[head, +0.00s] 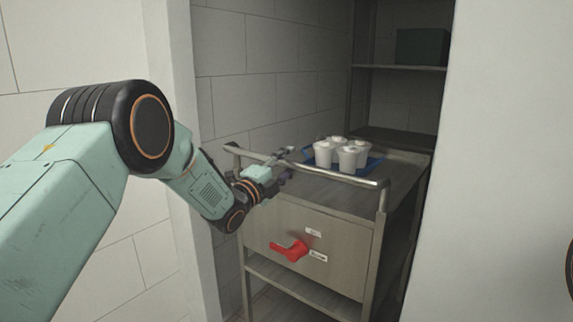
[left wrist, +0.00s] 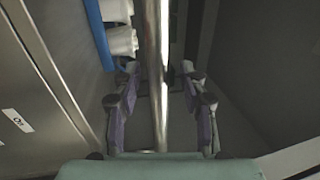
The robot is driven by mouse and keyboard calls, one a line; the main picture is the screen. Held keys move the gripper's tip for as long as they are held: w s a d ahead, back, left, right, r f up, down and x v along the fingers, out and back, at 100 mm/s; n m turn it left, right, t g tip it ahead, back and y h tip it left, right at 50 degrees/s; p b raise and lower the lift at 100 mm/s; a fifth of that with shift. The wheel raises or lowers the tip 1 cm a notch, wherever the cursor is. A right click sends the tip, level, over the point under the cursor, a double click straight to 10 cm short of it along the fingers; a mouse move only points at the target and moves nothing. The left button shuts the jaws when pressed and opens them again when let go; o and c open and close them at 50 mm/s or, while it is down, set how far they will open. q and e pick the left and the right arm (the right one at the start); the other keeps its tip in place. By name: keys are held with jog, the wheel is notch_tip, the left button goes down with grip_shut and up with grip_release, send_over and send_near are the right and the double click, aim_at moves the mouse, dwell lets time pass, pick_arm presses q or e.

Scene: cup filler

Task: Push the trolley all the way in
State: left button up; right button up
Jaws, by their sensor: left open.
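The grey trolley (head: 340,245) stands in a narrow alcove, its front panel facing me. A metal handle bar (head: 335,173) runs along its front top edge. My left gripper (head: 284,162) is at the left part of this bar. In the left wrist view, the bar (left wrist: 156,60) runs between the open fingers of the gripper (left wrist: 160,85), with gaps on both sides. The trolley's front panel with a label shows at the left there (left wrist: 40,70). My right gripper is not in view.
A blue tray (head: 371,163) with several white lidded cups (head: 348,158) rests on the trolley top. A red lever (head: 292,250) sticks out of the front panel. White walls (head: 505,160) flank the opening. Shelves (head: 400,67) with a dark box (head: 422,46) stand behind.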

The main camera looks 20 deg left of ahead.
pick_arm(q)
jog(key=shift+a+f, duration=0.1)
jog(key=c, duration=0.4)
grip_shut()
jog(key=shift+w, duration=0.15)
